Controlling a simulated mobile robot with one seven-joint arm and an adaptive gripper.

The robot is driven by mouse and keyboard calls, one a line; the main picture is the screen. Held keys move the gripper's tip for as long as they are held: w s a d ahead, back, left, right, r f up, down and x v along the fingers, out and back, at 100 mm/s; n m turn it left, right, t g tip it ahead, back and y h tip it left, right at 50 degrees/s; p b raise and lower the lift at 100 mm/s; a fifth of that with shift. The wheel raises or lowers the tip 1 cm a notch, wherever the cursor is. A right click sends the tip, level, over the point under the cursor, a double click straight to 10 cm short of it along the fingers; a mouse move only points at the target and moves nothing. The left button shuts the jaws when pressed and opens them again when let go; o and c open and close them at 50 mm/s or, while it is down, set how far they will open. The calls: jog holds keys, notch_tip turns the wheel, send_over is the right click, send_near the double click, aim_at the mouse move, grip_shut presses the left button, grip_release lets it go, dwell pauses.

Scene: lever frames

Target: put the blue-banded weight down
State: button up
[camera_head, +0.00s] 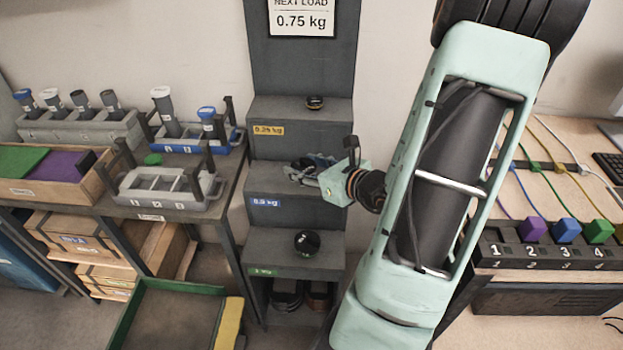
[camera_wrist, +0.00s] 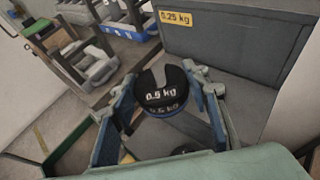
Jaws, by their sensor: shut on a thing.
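The blue-banded weight (camera_wrist: 160,91) is a black slotted disc marked 0.5 kg, with a blue edge low on its side. My gripper (camera_wrist: 165,100) is shut on it, one finger on each side. In the head view my gripper (camera_head: 303,170) is at the middle step (camera_head: 290,212) of the grey stepped rack, which bears a blue 0.5 kg label. The weight is mostly hidden there by the fingers. I cannot tell whether its underside touches the step.
A small black weight (camera_head: 315,103) is on the yellow-labelled 0.25 kg step above. Another black weight (camera_head: 307,243) is on the green-labelled step below. A sign (camera_head: 301,19) reads 0.75 kg. A bench with racks (camera_head: 165,190) stands left; a numbered block (camera_head: 545,250) is right.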

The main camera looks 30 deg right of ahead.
jog(key=w+d+f, duration=0.2)
jog(key=w+f, duration=0.1)
jog(key=w+d+f, duration=0.2)
jog(key=w+d, duration=0.1)
jog(key=w+d+f, duration=0.2)
jog(key=f, duration=0.1)
jog(key=shift+w+d+f, duration=0.25)
jog(key=shift+w+f, duration=0.05)
jog(key=shift+w, duration=0.1)
jog(key=shift+w+d+f+b, duration=0.15)
jog(key=shift+f+b, duration=0.2)
jog(key=shift+f, duration=1.3)
jog(key=shift+f, duration=0.15)
jog(key=shift+f+b, duration=0.15)
jog(key=shift+b, duration=0.15)
jog(key=o, duration=1.6)
jog(key=shift+o, duration=0.2)
jog(key=shift+s+r+p, duration=0.25)
jog(key=shift+r+p, duration=0.1)
jog(key=v, duration=1.1)
jog(key=shift+s, duration=0.3)
